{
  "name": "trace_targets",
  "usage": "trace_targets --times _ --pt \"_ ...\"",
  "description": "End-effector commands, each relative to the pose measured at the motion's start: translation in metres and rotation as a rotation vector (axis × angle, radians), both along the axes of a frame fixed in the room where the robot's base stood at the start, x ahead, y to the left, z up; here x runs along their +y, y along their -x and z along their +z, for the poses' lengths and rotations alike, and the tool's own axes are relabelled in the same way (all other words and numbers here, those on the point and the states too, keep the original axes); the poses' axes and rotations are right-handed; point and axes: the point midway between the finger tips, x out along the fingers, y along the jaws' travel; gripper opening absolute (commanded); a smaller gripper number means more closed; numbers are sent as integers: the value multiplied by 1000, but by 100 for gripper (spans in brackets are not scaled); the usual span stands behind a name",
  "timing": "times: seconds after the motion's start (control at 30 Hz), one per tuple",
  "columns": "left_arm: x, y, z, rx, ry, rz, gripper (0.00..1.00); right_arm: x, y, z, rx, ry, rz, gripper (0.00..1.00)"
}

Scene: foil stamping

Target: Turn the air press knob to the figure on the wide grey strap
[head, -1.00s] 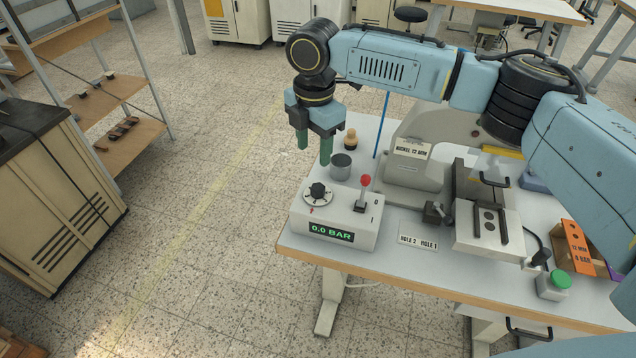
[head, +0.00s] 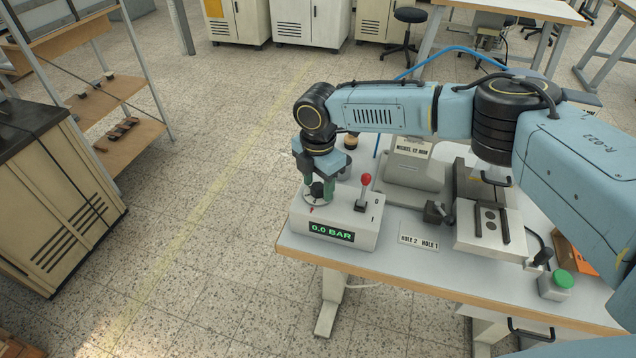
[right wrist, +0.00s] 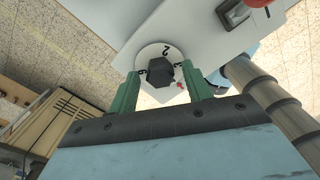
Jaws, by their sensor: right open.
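The air press knob (head: 316,191) is a black knob on a white dial on top of the grey control box (head: 350,215). Its display (head: 331,232) reads 0.0 BAR. My right gripper (head: 319,184) points down over the knob, open, with green fingers. In the right wrist view the knob (right wrist: 161,69) lies between the fingers of the right gripper (right wrist: 160,76), with gaps that look small; contact is unclear. Dial figures, including a 2, and a red mark show around it. My left gripper is out of view.
A red-tipped lever (head: 366,183) stands on the box right of the knob. My arm mostly hides an orange piece (head: 578,257).

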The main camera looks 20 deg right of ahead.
Motion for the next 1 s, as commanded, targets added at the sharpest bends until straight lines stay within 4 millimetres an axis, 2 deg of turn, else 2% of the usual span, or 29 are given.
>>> trace_targets --times 0.3,0.67,1.0 --pt "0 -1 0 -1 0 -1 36 0 0 -3 0 0 -1 49" --pt "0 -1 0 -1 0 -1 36 0 0 -3 0 0 -1 5" --pt "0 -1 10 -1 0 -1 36 0 0 -1 3 -1 -57 5"
